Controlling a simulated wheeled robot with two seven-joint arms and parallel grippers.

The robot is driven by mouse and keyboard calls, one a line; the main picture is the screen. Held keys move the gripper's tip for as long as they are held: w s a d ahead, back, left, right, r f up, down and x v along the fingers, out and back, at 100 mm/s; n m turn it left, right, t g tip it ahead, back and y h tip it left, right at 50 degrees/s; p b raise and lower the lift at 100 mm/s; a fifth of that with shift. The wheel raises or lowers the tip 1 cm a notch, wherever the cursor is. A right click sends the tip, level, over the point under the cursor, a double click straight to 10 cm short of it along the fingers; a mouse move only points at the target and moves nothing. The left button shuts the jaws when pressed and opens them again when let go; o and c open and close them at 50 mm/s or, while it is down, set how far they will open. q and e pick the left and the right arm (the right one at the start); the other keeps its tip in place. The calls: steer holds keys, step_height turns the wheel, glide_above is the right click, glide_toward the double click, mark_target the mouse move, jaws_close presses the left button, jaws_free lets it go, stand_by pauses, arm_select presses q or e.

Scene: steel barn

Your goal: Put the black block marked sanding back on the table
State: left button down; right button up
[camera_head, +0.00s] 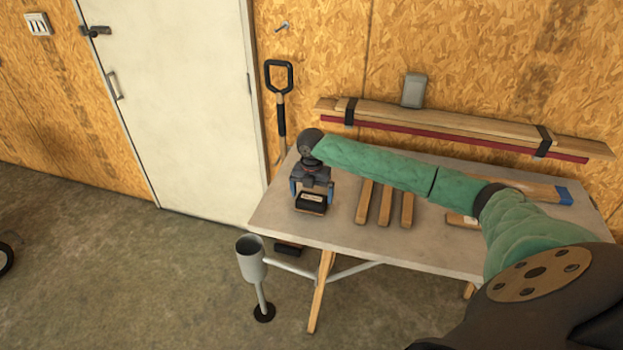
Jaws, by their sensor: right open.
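A black block (310,206) with a pale label on its upper face sits at the left end of the grey table (290,229), near its front edge. The lettering is too small to read. My right gripper (311,190) points down at the block, with its blue-tipped fingers apart on the left and right. The gripper is open; I cannot tell whether its fingers touch the block. My right arm, in a green sleeve, reaches across the table from the right. My left gripper is not in view.
Several wooden strips (384,204) lie mid-table beside the block. A grey cup-shaped stand (250,262) is at the table's front left. A dark object (288,249) is below the table's front edge. A shovel handle (280,110) leans on the wall behind. Open floor lies to the left.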

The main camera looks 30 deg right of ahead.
mark_target(312, 198)
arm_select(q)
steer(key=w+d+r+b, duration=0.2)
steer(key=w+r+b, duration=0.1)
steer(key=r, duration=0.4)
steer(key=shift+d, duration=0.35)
arm_select(e)
step_height(312, 198, up, 9)
steer(key=shift+r, duration=0.2)
steer(key=shift+s+f, duration=0.1)
